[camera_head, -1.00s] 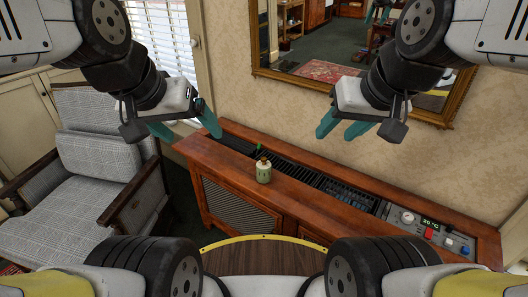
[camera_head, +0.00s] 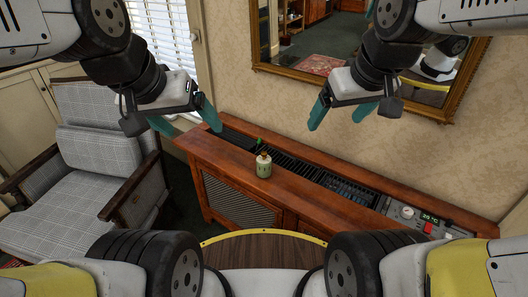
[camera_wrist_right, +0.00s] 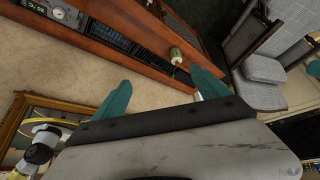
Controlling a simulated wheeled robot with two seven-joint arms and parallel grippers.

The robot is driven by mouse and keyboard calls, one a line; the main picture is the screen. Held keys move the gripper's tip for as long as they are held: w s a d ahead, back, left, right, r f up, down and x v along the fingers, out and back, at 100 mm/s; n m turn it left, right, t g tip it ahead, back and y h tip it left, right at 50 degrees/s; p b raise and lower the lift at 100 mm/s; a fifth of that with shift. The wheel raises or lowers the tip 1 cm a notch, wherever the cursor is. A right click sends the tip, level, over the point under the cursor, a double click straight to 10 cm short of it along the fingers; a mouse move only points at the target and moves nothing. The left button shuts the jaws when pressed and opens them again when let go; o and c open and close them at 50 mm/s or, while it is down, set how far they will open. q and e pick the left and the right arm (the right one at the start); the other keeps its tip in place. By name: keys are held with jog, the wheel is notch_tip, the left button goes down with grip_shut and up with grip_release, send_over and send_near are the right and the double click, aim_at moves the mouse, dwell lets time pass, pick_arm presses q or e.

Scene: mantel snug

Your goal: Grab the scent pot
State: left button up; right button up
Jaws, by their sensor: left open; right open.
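The scent pot (camera_head: 263,165) is a small pale green jar with a brown top. It stands upright on the wooden cabinet top (camera_head: 225,160), in front of the dark grille. In the right wrist view the scent pot (camera_wrist_right: 176,55) shows beyond the gripper, near one fingertip in the picture but apart from it. My left gripper (camera_head: 186,125) is open and empty, above and left of the pot. My right gripper (camera_head: 342,112) is open and empty, above and right of the pot; its teal fingers (camera_wrist_right: 160,90) are spread in the right wrist view.
A small green item (camera_head: 259,142) shows behind the pot by the grille (camera_head: 300,170). A control panel with a display (camera_head: 425,218) is at the cabinet's right end. A grey armchair (camera_head: 100,165) stands left. A gold-framed mirror (camera_head: 445,115) hangs on the wall behind.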

jog(key=w+f+n+g+h, duration=0.15)
jog(key=w+f+n, duration=0.35)
jog(key=w+n, duration=0.6)
jog(key=n+h, duration=0.2)
jog(key=n, duration=0.9)
send_over(264, 166)
jog(key=s+d, duration=0.1)
jog(key=d, duration=0.4)
notch_tip(264, 166, down, 19)
jog(key=a+f+n, duration=0.2)
jog(key=f, duration=0.2)
jog(key=w+a+f+n, duration=0.1)
jog(key=f+n, duration=0.1)
jog(key=f, duration=0.1)
jog(key=a+f+n, duration=0.2)
jog(key=f, duration=0.2)
jog(key=shift+w+a+f, duration=0.3)
jog(key=shift+w, duration=0.1)
jog(key=x, duration=0.7)
jog(key=shift+w+a+f, duration=0.15)
jog(key=shift+a+f, duration=0.15)
jog(key=shift+f, duration=0.1)
jog(key=shift+c, duration=0.3)
jog(key=c, duration=1.6)
